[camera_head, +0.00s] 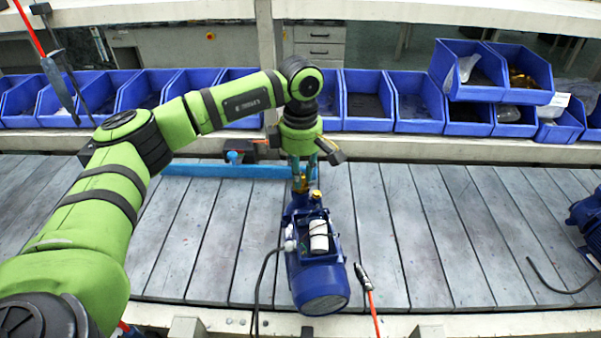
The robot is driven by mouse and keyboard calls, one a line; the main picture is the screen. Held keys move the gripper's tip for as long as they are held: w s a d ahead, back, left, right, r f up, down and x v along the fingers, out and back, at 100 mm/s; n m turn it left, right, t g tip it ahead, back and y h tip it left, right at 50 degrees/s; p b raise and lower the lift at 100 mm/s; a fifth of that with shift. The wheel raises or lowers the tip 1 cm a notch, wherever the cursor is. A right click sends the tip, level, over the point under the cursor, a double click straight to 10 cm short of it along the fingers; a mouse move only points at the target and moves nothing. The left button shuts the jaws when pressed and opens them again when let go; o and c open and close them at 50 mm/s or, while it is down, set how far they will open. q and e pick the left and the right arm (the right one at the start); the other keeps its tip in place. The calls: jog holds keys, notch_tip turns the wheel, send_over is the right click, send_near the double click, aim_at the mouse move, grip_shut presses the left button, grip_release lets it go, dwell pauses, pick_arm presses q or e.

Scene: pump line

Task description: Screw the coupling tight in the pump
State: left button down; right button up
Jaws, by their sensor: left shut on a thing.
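The blue pump (318,275) lies on the slatted grey conveyor at the centre, its rounded motor end towards me. A white cylinder sits on its top. The brass coupling (299,184) is at the pump's far end. My left gripper (300,172) points down over that far end, its fingers shut on the coupling. The fingers partly cover the coupling, and I cannot tell how deep it sits in the pump. My right gripper is not in view.
A second blue pump (587,222) stands at the right edge. Blue bins (418,100) line the back shelf. A blue bar (215,170) lies along the conveyor's far side. A red-cabled tool (365,283) is beside the pump. The conveyor between the pumps is mostly clear.

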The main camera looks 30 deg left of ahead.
pick_arm(q)
jog(key=shift+s+f+m, duration=0.1)
jog(key=shift+f+m, duration=0.05)
jog(key=shift+m, duration=0.15)
jog(key=m, duration=0.2)
jog(key=shift+m, duration=0.8)
jog(key=m+b, duration=0.1)
jog(key=m, duration=0.2)
jog(key=c, duration=1.2)
grip_release()
